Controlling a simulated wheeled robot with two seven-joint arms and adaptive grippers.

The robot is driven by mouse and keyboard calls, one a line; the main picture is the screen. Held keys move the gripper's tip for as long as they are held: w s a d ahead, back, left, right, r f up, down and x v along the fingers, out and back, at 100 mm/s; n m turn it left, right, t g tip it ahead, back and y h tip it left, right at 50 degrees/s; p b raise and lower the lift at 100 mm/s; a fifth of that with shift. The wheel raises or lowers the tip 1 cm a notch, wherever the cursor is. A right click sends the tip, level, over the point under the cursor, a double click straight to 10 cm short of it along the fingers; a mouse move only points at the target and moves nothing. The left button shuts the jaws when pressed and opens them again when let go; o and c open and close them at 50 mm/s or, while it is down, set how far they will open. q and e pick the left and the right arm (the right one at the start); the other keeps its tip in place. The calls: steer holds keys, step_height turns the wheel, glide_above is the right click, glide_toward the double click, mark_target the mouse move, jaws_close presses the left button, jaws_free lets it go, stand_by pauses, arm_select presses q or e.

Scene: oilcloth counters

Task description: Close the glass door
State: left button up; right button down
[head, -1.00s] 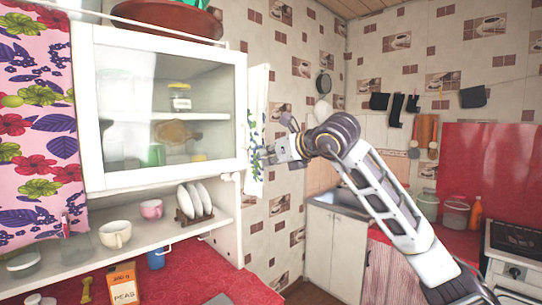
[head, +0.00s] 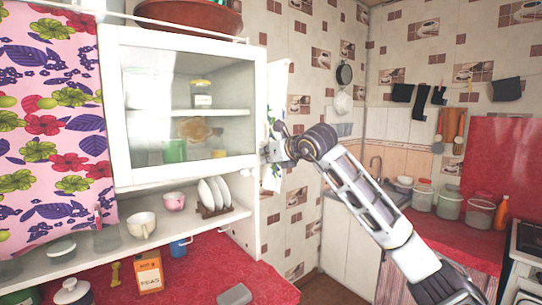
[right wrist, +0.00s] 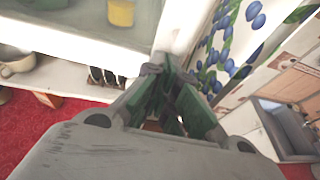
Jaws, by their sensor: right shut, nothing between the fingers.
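The glass door (head: 113,100) is the white-framed glazed front of the wall cabinet at left in the head view. It looks flush or nearly flush with the cabinet; I cannot tell whether a narrow gap is left. My right gripper (head: 268,152) is at the door's lower right edge, shut and empty. In the right wrist view its fingers (right wrist: 164,84) point at the white cabinet corner; whether they touch it is unclear. The door's lower part (right wrist: 80,22) shows at top left there. My left gripper is not in view.
Behind the glass are a jar (head: 202,94) and a green mug (head: 174,151). The open shelf below holds cups (head: 141,225) and a plate rack (head: 213,211). A floral cloth (right wrist: 232,45) hangs on the cabinet's right side. A pink curtain (head: 52,130) hangs at left.

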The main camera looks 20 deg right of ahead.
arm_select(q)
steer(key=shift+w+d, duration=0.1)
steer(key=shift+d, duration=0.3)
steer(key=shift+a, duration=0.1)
